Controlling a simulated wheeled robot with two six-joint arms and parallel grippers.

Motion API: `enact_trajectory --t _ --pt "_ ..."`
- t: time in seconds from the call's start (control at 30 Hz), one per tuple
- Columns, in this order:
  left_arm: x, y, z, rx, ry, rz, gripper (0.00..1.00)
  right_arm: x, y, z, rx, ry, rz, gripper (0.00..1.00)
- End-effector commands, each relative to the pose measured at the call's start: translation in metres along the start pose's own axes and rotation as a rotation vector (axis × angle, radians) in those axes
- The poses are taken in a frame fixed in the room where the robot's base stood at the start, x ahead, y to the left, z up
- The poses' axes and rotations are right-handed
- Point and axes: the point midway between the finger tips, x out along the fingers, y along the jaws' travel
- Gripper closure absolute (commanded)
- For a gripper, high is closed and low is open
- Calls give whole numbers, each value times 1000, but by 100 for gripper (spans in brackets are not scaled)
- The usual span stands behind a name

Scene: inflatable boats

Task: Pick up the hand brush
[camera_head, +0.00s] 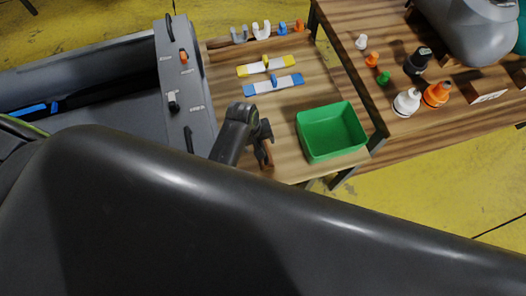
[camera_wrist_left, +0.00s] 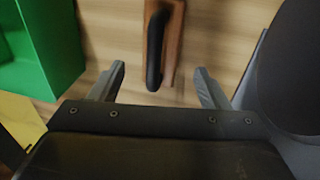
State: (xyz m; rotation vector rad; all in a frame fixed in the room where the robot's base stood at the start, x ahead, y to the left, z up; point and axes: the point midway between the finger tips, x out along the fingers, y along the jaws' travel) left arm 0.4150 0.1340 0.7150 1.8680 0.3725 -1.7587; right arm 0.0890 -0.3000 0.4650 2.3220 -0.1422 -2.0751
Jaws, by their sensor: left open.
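The hand brush (camera_wrist_left: 172,40) shows in the left wrist view as a brown wooden piece with a black elongated part, on the wooden table top. My left gripper (camera_wrist_left: 160,80) is open, its two fingers on either side of the brush's near end, with gaps on both sides. I cannot tell how high the fingers are above it. In the head view my left gripper (camera_head: 264,138) is over the table near the green bin, and only a small brown part of the brush (camera_head: 268,160) shows beside it. My right gripper is not in view.
A green bin (camera_head: 331,133) stands just right of my left gripper. Yellow and blue strips (camera_head: 266,66) and small coloured parts lie farther back. A grey inflatable boat (camera_head: 100,80) is at left. Another table (camera_head: 350,20) at right holds bottles and cones.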

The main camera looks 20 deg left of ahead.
Motion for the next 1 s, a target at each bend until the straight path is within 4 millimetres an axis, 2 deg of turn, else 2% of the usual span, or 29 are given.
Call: enact_trajectory --t 0.33,0.7,1.0 --pt "40 -1 0 0 0 -1 30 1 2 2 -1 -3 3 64" --pt "47 -2 0 -1 1 0 31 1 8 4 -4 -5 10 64" --pt "46 -2 1 -1 0 -1 71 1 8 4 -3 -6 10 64"
